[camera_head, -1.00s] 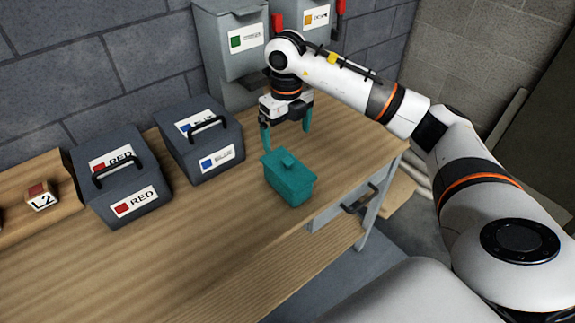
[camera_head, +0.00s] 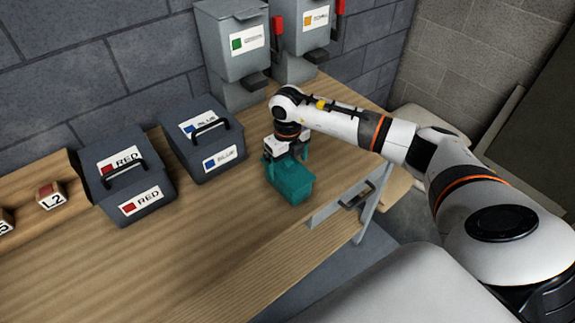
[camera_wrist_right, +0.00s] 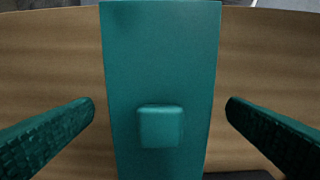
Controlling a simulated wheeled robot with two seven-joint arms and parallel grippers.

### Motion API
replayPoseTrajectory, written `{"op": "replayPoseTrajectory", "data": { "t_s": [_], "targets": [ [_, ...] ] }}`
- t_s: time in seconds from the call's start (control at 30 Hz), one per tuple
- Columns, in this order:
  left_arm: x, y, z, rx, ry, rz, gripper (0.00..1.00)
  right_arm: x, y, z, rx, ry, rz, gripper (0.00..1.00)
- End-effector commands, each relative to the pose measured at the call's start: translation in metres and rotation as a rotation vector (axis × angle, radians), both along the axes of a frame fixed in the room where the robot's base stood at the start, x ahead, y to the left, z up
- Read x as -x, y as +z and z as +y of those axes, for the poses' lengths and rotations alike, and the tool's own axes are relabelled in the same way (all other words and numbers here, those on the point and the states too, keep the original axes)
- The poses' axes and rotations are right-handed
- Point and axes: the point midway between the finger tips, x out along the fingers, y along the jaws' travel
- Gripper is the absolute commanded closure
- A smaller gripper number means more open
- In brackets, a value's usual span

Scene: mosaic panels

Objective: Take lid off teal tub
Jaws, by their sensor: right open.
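The teal tub (camera_head: 291,190) stands upright on the wooden table near its front right edge, with its teal lid (camera_wrist_right: 160,60) on it. The lid has a small square knob (camera_wrist_right: 160,127) in the lower middle of the right wrist view. My right gripper (camera_head: 287,162) is over the tub. In the right wrist view its teal fingers (camera_wrist_right: 160,108) are open, one on each side of the lid with a gap to it. In the head view the gripper partly hides the lid. My left gripper is not in view.
A dark box marked RED (camera_head: 126,180) and one marked BLUE (camera_head: 203,140) stand left of the tub. A block marked L2 (camera_head: 52,195) lies far left. The table's front left is clear.

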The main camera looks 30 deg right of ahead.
Motion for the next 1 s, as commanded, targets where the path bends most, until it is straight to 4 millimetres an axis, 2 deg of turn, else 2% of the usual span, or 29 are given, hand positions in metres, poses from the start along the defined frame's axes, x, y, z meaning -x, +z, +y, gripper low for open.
{"op": "replayPoseTrajectory", "data": {
  "t_s": [0.07,0.33,0.67,0.77,1.0],
  "targets": [
    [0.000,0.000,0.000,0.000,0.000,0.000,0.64,0.000,0.000,0.000,0.000,0.000,0.000,0.07],
    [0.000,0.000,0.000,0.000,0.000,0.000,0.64,0.000,0.000,0.000,-0.001,0.000,0.000,0.51],
    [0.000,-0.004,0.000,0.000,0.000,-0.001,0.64,-0.001,0.007,0.000,-0.002,0.000,-0.003,0.51],
    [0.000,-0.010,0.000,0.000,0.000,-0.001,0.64,-0.002,0.021,0.000,-0.002,0.001,-0.007,0.51],
    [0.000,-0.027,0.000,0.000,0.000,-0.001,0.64,-0.001,0.070,0.000,-0.001,0.000,-0.006,0.51]
  ]
}}
